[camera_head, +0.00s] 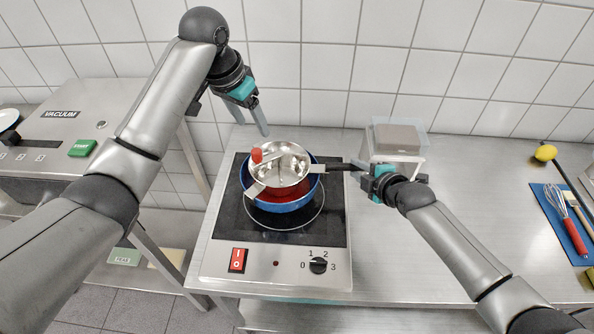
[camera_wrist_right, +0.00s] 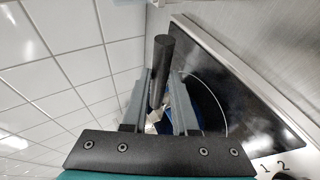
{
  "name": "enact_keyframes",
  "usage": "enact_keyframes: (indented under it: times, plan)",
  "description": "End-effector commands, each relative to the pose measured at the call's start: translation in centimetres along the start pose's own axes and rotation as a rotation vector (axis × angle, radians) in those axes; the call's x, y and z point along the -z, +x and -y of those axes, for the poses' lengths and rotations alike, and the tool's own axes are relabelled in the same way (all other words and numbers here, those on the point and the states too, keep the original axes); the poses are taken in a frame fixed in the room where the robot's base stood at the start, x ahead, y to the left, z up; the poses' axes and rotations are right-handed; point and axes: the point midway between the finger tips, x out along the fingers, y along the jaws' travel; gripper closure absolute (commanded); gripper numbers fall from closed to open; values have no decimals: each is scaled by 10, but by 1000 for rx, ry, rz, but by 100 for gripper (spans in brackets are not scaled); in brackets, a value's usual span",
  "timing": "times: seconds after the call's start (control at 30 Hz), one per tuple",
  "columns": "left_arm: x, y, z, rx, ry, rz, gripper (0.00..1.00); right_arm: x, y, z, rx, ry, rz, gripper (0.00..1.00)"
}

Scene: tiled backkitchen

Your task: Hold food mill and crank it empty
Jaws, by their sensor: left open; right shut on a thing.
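The silver food mill (camera_head: 290,160) sits over a blue pot (camera_head: 284,207) on the black cooktop in the head view. Its crank has a red knob (camera_head: 256,155), at the left of the bowl. Its black handle (camera_head: 338,167) points right. My right gripper (camera_head: 365,172) is shut on this handle; in the right wrist view the dark handle (camera_wrist_right: 162,62) stands between the fingers (camera_wrist_right: 164,88). My left gripper (camera_head: 251,122) is open and empty, above and behind the mill, apart from the knob. The bowl's contents are too small to tell. Red shows inside the pot.
The cooktop (camera_head: 230,215) has a red switch and a dial at its front. A scale-like box (camera_head: 397,140) stands just behind my right gripper. A whisk (camera_head: 557,203) on a blue mat lies far right. A vacuum machine (camera_head: 60,130) stands left. The counter front right is clear.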

Motion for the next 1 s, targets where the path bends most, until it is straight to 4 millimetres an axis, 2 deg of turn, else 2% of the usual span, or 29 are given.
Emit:
enact_keyframes:
  times: [0.27, 0.3, 0.57, 0.87, 1.0]
  plan:
    - [0, 0, 0, 0, 0, 0, 32, 1, 0, 1, 1, -2, -1, 100]
    - [0, 0, 0, 0, 0, 0, 32, 1, 0, 1, 1, -2, -1, 69]
    - [0, 0, 0, 0, 0, 0, 32, 0, 0, 0, 1, -1, 0, 39]
    - [0, 0, 0, 0, 0, 0, 32, -1, -1, 3, 8, -4, 2, 38]
    - [1, -2, 0, 0, 0, 0, 32, -1, -9, 2, 6, -2, 2, 38]
